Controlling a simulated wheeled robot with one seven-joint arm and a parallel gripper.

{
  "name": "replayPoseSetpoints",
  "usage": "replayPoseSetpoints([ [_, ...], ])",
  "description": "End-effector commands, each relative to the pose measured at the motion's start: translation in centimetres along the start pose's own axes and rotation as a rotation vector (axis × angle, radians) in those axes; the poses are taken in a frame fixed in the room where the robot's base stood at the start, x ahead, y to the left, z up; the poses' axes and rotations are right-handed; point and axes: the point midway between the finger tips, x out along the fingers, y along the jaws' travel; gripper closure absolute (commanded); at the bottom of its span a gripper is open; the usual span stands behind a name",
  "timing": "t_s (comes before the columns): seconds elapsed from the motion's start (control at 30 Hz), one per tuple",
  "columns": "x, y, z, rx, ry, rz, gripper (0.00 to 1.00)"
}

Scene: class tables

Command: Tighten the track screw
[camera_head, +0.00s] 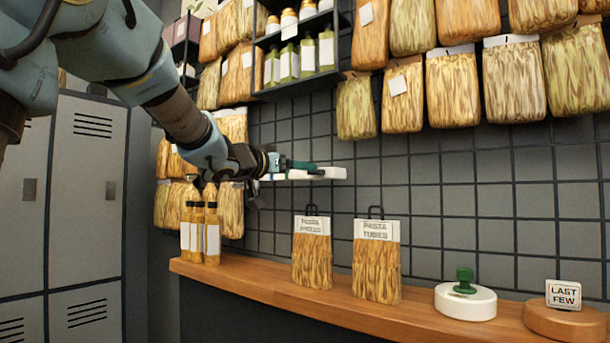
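A dark green knob-headed piece, which looks like the screw (465,280), stands upright in a round white base (466,303) on the wooden counter, at the right. My gripper (306,169) is at the end of my arm, left of centre, pointing right. It is well above the counter and clearly apart from the green knob. A thin teal-green part and a pale flat bar show at its end. I cannot tell whether these are fingers or something held, nor whether the gripper is open. No separate track can be made out.
The wooden counter (250,282) carries bottles (212,240), two labelled pasta packs (312,262) (377,272) and a "LAST FEW" sign (564,296) on a round wooden block (566,322). Packs and a bottle shelf (296,84) hang on the tiled wall. Grey lockers (85,190) stand left.

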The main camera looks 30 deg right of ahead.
Motion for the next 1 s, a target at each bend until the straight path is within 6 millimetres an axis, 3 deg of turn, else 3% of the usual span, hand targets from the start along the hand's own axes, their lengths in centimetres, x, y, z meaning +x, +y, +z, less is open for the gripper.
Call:
replayPoseSetpoints([
  [0.2,4.3,0.1,0.1,0.000,-0.001,0.002,0.12],
  [0.4,6.7,0.0,0.1,-0.001,-0.001,-0.001,0.12],
  [0.8,7.4,-0.1,0.1,0.000,-0.001,-0.002,0.12],
  [1.0,7.4,-0.1,0.1,0.000,0.000,-0.002,0.34],
])
